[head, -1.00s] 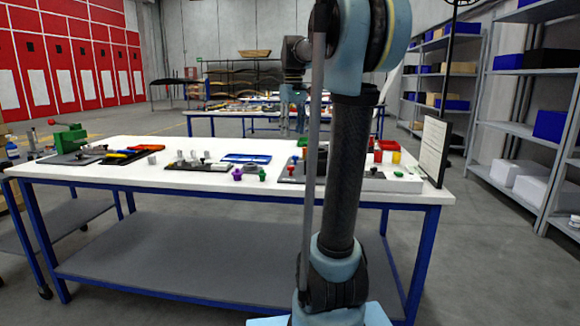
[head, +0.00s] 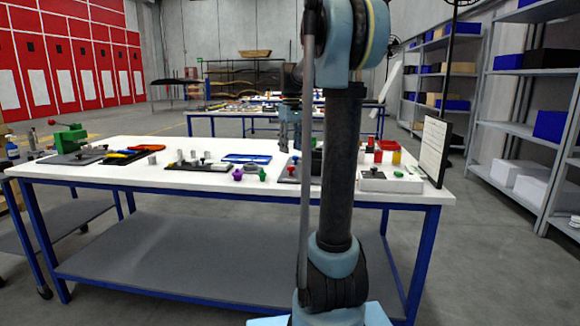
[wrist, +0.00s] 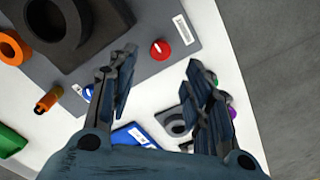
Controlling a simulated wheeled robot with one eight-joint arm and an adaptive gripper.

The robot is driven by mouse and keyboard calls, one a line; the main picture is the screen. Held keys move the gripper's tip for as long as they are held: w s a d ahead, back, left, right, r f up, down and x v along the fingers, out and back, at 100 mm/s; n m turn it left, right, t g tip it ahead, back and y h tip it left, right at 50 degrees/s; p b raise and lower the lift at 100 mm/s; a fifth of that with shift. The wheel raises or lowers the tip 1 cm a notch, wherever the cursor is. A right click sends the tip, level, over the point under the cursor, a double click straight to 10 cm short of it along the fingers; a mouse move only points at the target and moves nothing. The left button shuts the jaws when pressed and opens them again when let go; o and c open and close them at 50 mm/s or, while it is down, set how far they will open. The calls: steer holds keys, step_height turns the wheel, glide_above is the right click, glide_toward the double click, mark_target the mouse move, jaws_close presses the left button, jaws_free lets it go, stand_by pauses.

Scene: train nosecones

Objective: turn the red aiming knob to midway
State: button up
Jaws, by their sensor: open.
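The red aiming knob (wrist: 160,49) is round, with a short white mark on its top, and stands on a dark grey plate (wrist: 150,77) beside a white label strip (wrist: 184,29). In the head view the red knob (head: 292,169) shows on the grey plate on the workbench. My gripper (wrist: 161,64) is open and empty in the wrist view, with the knob seen between and just beyond its fingertips. In the head view my gripper (head: 290,146) hangs above the plate, apart from the knob. The knob's exact angle is too small to read surely.
A black block with a round opening (wrist: 75,30) stands on the same plate. An orange ring (wrist: 12,46), an orange cylinder (wrist: 48,98), a green part (wrist: 10,141) and a blue tray (wrist: 135,135) lie nearby. A white box (head: 390,182) stands at the bench's right.

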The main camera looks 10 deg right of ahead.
mark_target(291, 171)
step_height(291, 171, down, 8)
steer(key=shift+r, duration=0.15)
steer(key=shift+c, duration=0.2)
steer(key=c, duration=1)
